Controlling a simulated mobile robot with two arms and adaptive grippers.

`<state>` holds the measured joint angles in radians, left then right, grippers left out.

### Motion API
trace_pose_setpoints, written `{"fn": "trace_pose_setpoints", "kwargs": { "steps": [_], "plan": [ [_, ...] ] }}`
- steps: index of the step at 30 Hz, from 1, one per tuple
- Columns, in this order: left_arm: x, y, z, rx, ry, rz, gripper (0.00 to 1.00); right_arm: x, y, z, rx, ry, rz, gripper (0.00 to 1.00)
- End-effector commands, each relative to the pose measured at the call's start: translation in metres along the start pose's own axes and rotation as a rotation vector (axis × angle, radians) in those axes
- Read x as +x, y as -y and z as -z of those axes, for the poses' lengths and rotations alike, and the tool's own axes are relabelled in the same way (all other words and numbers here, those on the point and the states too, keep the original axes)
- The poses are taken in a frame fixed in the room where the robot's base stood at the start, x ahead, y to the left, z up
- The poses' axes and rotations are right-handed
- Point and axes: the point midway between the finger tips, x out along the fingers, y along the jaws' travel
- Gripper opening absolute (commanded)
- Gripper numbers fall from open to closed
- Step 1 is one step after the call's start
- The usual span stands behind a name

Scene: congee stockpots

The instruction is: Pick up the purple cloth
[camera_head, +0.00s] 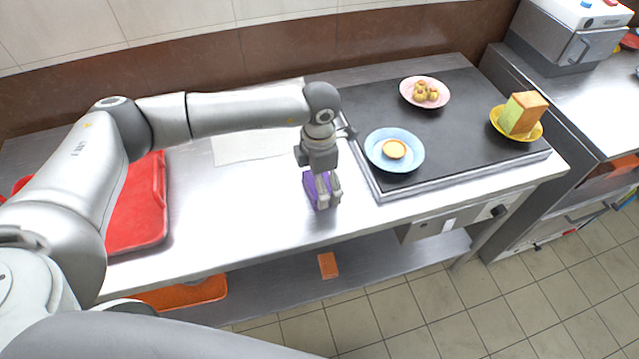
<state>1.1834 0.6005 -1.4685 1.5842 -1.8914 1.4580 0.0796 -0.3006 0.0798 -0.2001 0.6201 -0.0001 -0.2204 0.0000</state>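The purple cloth (309,187) is at the front middle of the steel counter, left of the black griddle. It is a small folded bundle, partly hidden by my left gripper (328,203). The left gripper points down over the counter, with its fingers at the cloth and purple showing beside them. I cannot tell whether the fingers are closed on it, or whether the cloth touches the counter. My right gripper is not in view.
A blue plate with a tart (375,160) and a pink plate with small buns (406,91) stand on the black griddle (455,125). A yellow plate (540,134) holds a block-shaped food. A red tray (140,215) lies left. The counter between tray and cloth is clear.

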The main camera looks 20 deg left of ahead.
Motion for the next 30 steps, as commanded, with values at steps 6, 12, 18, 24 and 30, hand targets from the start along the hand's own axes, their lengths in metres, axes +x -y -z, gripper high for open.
{"fn": "trace_pose_setpoints", "kwargs": {
  "steps": [6,12,18,24,30],
  "plan": [
    [0.000,0.000,0.000,0.001,0.001,0.000,0.91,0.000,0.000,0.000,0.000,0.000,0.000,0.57],
    [0.000,0.000,0.000,0.001,0.001,0.000,0.65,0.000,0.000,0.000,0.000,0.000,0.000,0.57],
    [-0.001,0.000,-0.001,0.001,0.001,0.000,0.60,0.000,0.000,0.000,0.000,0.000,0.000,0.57],
    [-0.005,0.000,-0.001,0.001,0.003,-0.001,0.60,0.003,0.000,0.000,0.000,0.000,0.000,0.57],
    [-0.027,-0.001,-0.002,0.002,0.005,-0.004,0.60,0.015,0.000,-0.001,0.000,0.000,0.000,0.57]
  ]
}}
